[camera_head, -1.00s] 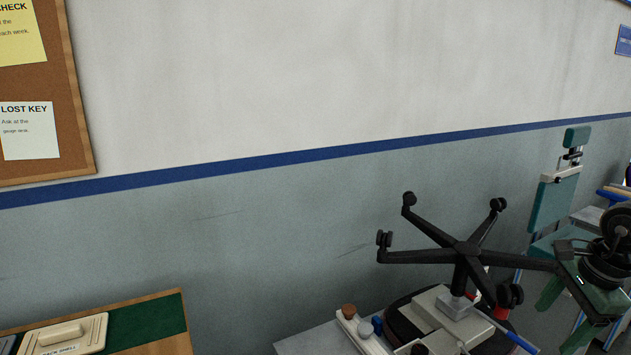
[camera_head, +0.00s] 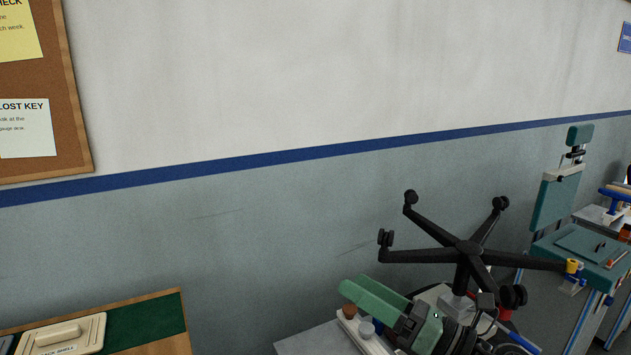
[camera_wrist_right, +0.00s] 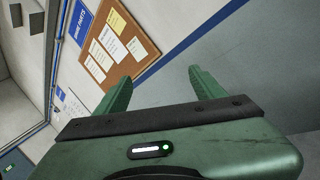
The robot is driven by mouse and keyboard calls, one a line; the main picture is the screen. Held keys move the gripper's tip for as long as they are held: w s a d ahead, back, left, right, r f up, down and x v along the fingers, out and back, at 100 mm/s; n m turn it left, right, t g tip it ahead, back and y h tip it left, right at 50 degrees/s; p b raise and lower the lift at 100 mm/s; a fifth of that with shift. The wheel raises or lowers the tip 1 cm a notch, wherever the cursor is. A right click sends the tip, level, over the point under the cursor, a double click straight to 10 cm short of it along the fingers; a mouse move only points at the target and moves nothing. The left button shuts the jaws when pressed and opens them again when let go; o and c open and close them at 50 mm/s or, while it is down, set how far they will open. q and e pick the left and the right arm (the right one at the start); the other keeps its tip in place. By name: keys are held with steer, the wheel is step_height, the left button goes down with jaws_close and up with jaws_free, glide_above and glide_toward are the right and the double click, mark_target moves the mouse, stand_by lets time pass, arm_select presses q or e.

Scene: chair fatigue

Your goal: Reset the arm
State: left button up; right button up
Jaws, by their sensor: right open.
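My right gripper (camera_head: 362,292) is green and shows at the bottom of the head view, pointing up and to the left. It is in front of the black five-armed chair base (camera_head: 465,250) and the bench below it. In the right wrist view its two green fingers (camera_wrist_right: 160,90) stand wide apart with nothing between them. The chair base is upturned on a grey fixture, and a yellow piece (camera_head: 572,266) sits at the end of its right leg. My left gripper is not in view.
A grey bench (camera_head: 305,342) with small parts lies under my right gripper. A teal chair-like stand (camera_head: 552,205) is at the right. A wooden table with a green mat (camera_head: 150,320) and a beige shell (camera_head: 65,335) is at the lower left.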

steer(key=s+d+f+m+t+h, duration=0.1)
steer(key=d+f+m+t+h, duration=0.1)
steer(key=d+f+m+h, duration=0.6)
steer(key=d+f+m+t+h, duration=0.1)
steer(key=f+m+h, duration=0.15)
steer(key=m, duration=0.95)
steer(key=s+d+f+m+t+h, duration=0.1)
steer(key=d+f+m+t+h, duration=0.1)
steer(key=d+f+m+h, duration=0.6)
steer(key=s+a+f+m+g+y, duration=0.1)
steer(key=s+a+f+m+g, duration=0.1)
steer(key=s+f+m+g, duration=0.8)
steer(key=s+a+f+m+g+y, duration=0.1)
steer(key=s+a+f+g, duration=0.3)
steer(key=s, duration=1.2)
step_height(320, 180, down, 27)
steer(key=d, duration=0.2)
steer(key=s+d+f+g, duration=0.1)
steer(key=s+d+f, duration=0.1)
steer(key=s+f, duration=1.4)
steer(key=shift+s+d+f+g, duration=0.3)
steer(key=shift+s+d+f, duration=0.05)
steer(key=shift+s, duration=0.5)
steer(key=shift+h, duration=0.25)
